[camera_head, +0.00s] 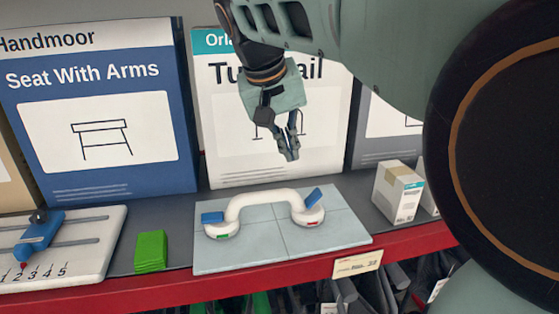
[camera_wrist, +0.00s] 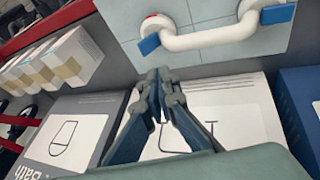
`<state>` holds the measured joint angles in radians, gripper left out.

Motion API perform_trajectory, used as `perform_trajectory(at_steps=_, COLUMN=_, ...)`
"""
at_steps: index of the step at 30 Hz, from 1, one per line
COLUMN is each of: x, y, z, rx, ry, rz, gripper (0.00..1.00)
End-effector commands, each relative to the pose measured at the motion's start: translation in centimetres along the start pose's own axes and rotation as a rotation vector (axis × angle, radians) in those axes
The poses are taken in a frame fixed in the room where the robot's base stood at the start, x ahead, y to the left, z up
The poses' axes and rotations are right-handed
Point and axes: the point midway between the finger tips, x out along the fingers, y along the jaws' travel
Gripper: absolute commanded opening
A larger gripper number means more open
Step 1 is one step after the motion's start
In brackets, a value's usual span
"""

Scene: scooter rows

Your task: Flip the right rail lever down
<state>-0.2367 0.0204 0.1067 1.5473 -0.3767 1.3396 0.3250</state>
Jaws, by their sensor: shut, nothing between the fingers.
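The white grab rail (camera_head: 265,198) sits on a pale tiled panel (camera_head: 345,233), with a round cup at each end. The right rail lever (camera_head: 313,197) is blue and slants upward to the right; its cup shows a red mark. The left lever (camera_head: 212,217) is blue and lies flatter, with a green mark on its cup. In the wrist view the red-marked cup's lever (camera_wrist: 149,43) is at upper middle and the other lever (camera_wrist: 277,14) at upper right. My gripper (camera_head: 291,156) is shut and empty, above and behind the rail, touching nothing.
Large boxes stand behind, a blue one (camera_head: 100,110) and a white one (camera_head: 225,165). Small cartons (camera_head: 397,192) stand right of the panel. A green block (camera_head: 151,251) and a white board with a blue slider (camera_head: 40,232) are at left. A red shelf edge (camera_head: 200,285) runs in front.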

Motion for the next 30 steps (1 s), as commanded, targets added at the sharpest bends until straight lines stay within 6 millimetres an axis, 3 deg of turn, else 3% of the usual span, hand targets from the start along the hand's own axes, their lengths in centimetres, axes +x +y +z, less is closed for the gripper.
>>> perform_trajectory(at_steps=7, x=1.4, y=0.0, z=0.1, rx=0.0, ry=-0.003, rz=0.0, gripper=0.0)
perform_trajectory(at_steps=21, x=10.7, y=0.3, z=0.2, rx=0.002, ry=-0.004, rz=0.0, gripper=0.0)
perform_trajectory(at_steps=30, x=13.1, y=2.0, z=0.8, rx=0.001, ry=-0.001, rz=-0.001, gripper=0.0)
